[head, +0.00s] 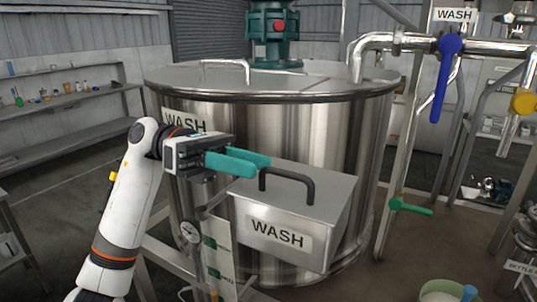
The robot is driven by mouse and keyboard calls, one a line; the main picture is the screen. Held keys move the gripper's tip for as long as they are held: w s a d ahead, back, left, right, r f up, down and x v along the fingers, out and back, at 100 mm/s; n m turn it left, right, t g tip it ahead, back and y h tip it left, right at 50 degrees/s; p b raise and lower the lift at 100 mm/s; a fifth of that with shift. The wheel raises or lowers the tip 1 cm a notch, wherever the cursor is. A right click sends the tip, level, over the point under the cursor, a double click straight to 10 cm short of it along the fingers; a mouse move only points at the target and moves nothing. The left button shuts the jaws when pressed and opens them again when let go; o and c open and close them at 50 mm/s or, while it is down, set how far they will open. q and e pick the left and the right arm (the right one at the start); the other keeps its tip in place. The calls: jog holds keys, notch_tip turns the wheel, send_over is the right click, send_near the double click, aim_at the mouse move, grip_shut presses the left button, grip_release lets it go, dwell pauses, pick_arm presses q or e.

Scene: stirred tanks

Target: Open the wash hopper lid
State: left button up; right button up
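The wash hopper (255,239) is a grey metal box labelled WASH on the front of the large steel tank. Its flat lid (325,188) is shut and carries a black bar handle (290,174). My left gripper (264,166) comes in from the left with its teal fingers pointing right, close to the handle's left end. The two fingers look apart with nothing held between them. I cannot tell whether a fingertip touches the handle or the lid. My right gripper is not in view.
The steel tank (335,120) stands right behind the hopper. A gauge (190,231) is at the hopper's lower left. Pipes with a blue valve handle (446,75) and a green one (410,207) are at right. A pale bucket (440,291) is at the lower right.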

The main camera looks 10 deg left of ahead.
aim_at(268, 169)
pick_arm(q)
jog(key=shift+p+x, duration=0.5)
jog(key=shift+x, duration=1.45)
jog(key=shift+a, duration=0.1)
grip_shut()
